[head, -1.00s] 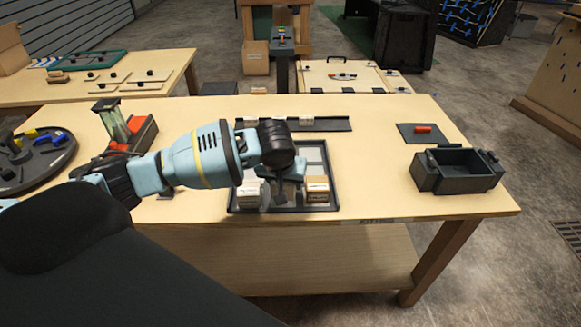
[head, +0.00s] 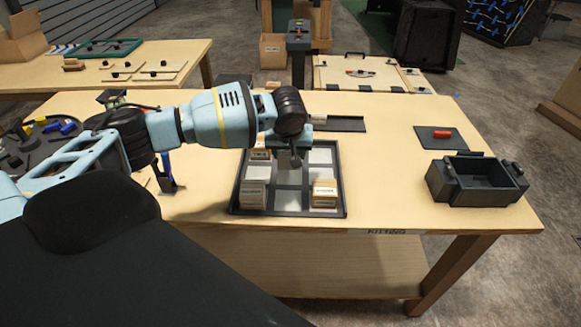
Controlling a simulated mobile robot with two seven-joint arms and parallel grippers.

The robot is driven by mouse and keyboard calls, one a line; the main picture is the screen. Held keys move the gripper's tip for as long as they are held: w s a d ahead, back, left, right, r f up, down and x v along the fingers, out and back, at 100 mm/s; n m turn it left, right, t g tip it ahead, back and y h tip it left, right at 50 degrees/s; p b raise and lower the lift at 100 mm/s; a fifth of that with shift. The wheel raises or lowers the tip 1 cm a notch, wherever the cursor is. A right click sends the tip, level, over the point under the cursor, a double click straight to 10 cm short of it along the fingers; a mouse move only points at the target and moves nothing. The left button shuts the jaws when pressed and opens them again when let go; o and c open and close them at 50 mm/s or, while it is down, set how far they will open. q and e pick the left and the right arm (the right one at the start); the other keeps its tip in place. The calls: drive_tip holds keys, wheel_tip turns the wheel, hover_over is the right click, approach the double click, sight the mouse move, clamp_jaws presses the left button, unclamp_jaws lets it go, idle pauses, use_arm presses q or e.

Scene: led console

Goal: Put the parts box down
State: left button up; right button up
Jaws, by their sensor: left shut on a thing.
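The dark kitting tray (head: 290,212) lies on the near bench and has light cells. A light carton (head: 253,194) sits in its front left cell and a brown-and-white parts box (head: 324,193) in its front right. Another small carton (head: 260,153) shows at the back left, partly behind my arm. My left gripper (head: 294,160) points down over the back middle of the tray. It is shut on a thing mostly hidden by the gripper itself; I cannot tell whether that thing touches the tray. My right gripper is not in view.
A dark open bin (head: 478,182) stands at the bench's right. A dark mat (head: 440,139) with a red part lies behind it. A narrow dark rack (head: 345,124) lies behind the tray. Bare bench top is free between tray and bin.

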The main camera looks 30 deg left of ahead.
sight(290, 176)
use_arm(q)
drive_tip(key=shift+f, duration=2.45)
drive_tip(key=shift+f, duration=0.1)
drive_tip(key=o, duration=1)
